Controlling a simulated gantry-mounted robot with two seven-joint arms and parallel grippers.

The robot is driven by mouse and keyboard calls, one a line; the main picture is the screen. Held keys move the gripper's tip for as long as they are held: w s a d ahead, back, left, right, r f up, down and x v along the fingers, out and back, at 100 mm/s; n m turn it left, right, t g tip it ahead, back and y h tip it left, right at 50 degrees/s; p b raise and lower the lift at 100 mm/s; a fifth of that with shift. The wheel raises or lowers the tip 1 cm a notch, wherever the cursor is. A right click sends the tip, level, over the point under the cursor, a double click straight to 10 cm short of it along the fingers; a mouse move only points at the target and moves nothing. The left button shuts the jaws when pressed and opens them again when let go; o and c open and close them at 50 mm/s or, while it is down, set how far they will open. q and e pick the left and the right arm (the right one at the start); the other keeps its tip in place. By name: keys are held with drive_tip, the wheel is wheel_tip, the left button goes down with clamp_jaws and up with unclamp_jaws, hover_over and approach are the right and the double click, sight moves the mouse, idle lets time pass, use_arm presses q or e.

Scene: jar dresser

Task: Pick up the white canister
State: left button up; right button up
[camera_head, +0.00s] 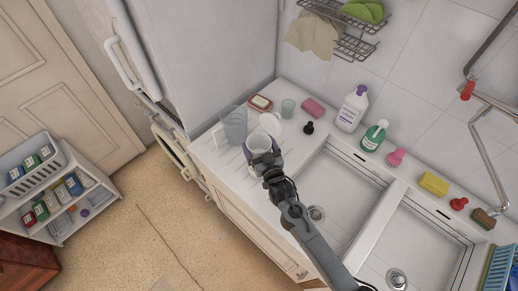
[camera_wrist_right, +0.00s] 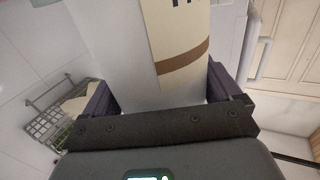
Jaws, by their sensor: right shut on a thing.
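The white canister (camera_head: 260,142) is at the near left part of the counter, between the fingers of my right gripper (camera_head: 264,160). In the head view its round top shows, and the gripper hides its near side. In the right wrist view the canister (camera_wrist_right: 130,55) fills the space between the two dark fingers of the gripper (camera_wrist_right: 160,90). It carries a beige label with a brown stripe. The gripper is shut on it. I cannot tell whether its base touches the counter. My left gripper is not in view.
A clear pitcher (camera_head: 234,124) stands close behind the canister on the left. A soap dish (camera_head: 261,103), a glass (camera_head: 288,108) and bottles (camera_head: 352,108) line the back. The double sink (camera_head: 343,192) lies to the right. The fridge (camera_head: 215,60) is at the left.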

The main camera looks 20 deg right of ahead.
drive_tip(key=d+r+b, duration=0.2)
drive_tip(key=d+r, duration=0.9)
drive_tip(key=shift+w+d, duration=0.35)
drive_tip(key=shift+w, duration=0.05)
idle(0.4)
